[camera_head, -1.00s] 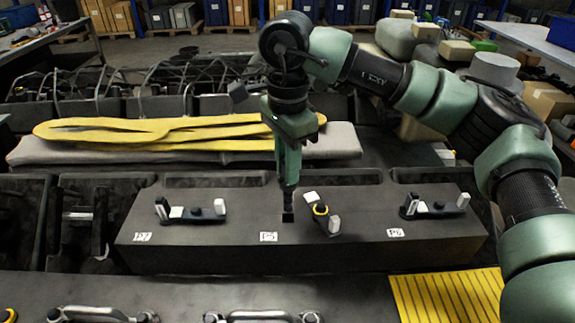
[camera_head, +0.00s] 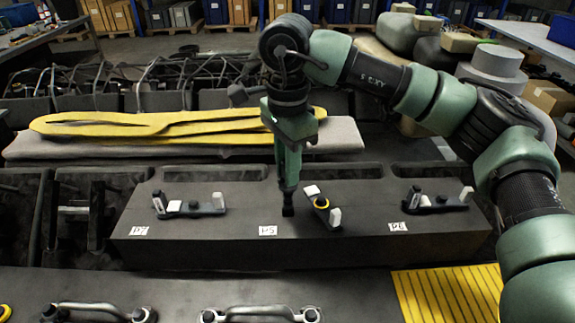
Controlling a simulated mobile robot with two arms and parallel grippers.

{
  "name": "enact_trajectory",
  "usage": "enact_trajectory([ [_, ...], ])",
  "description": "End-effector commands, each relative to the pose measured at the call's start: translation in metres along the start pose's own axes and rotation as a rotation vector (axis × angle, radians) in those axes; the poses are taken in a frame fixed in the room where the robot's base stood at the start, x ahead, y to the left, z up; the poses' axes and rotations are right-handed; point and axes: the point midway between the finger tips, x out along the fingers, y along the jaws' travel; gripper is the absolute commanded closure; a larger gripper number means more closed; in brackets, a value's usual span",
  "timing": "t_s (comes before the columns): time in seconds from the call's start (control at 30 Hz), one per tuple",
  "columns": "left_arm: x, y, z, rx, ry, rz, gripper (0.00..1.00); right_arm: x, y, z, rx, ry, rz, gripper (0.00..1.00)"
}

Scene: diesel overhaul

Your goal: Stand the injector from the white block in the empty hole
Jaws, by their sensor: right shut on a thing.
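My right gripper (camera_head: 287,186) points straight down over the middle of the long dark engine block (camera_head: 240,247), near the P5 label (camera_head: 268,231). It is shut on a slim dark piece, the injector (camera_head: 288,211), which looks upright. Only its dark lower end shows under the fingers, at the block's top face. The fingers hide the rest. The hole itself is covered, so I cannot tell how far the injector is in it. I cannot pick out the white block. My left gripper is not in view.
Similar dark fittings with white ends stand at the left (camera_head: 190,208) and by the P6 label (camera_head: 437,202). Yellow straps (camera_head: 150,124) lie on a grey pad behind. Metal handles (camera_head: 255,312) and a yellow striped mat (camera_head: 448,294) are in front.

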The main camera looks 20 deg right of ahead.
Motion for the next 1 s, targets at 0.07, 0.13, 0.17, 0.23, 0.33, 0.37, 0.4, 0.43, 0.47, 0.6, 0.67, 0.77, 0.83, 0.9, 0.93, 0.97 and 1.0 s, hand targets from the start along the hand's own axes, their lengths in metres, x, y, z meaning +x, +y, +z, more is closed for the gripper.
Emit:
enact_trajectory([
  [0.07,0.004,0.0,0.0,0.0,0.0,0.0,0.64,0.004,0.0,0.0,0.0,-0.001,-0.002,1.0],
  [0.13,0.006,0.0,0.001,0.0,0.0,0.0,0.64,0.006,0.0,0.0,0.0,-0.001,-0.002,1.0],
  [0.17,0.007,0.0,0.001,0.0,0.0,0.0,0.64,0.007,0.0,0.0,0.0,-0.001,-0.002,1.0],
  [0.23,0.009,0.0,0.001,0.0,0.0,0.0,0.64,0.01,0.0,0.0,0.0,-0.001,-0.002,1.0],
  [0.33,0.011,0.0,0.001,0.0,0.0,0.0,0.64,0.013,0.0,0.0,0.0,-0.001,-0.002,1.0],
  [0.37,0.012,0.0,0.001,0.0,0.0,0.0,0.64,0.014,0.0,0.0,0.0,-0.001,-0.002,1.0],
  [0.4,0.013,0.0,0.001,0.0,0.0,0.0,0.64,0.015,0.0,0.0,0.0,-0.001,-0.002,1.0],
  [0.43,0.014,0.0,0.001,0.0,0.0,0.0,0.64,0.017,0.0,0.0,0.0,-0.001,-0.002,1.0],
  [0.47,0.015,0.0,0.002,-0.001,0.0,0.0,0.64,0.018,0.0,0.0,0.0,-0.001,-0.002,1.0],
  [0.6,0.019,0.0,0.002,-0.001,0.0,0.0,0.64,0.022,0.0,0.0,0.0,-0.001,-0.002,1.0],
  [0.67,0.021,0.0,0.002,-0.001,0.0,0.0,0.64,0.025,0.0,0.0,0.0,-0.001,-0.002,1.0],
  [0.77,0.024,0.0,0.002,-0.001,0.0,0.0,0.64,0.028,0.0,0.0,0.0,-0.001,-0.002,1.0],
  [0.83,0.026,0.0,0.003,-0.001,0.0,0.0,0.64,0.03,0.0,0.0,0.0,-0.001,-0.002,1.0],
  [0.9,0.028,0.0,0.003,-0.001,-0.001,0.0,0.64,0.033,0.0,0.0,0.0,-0.001,-0.002,1.0],
  [0.93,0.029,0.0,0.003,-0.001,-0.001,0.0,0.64,0.034,0.0,0.0,0.0,-0.001,-0.002,1.0],
  [0.97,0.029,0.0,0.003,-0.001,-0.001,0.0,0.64,0.035,0.0,0.0,0.0,-0.001,-0.002,1.0],
  [1.0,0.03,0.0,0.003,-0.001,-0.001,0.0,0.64,0.036,0.0,0.0,0.0,-0.001,-0.002,1.0],
])
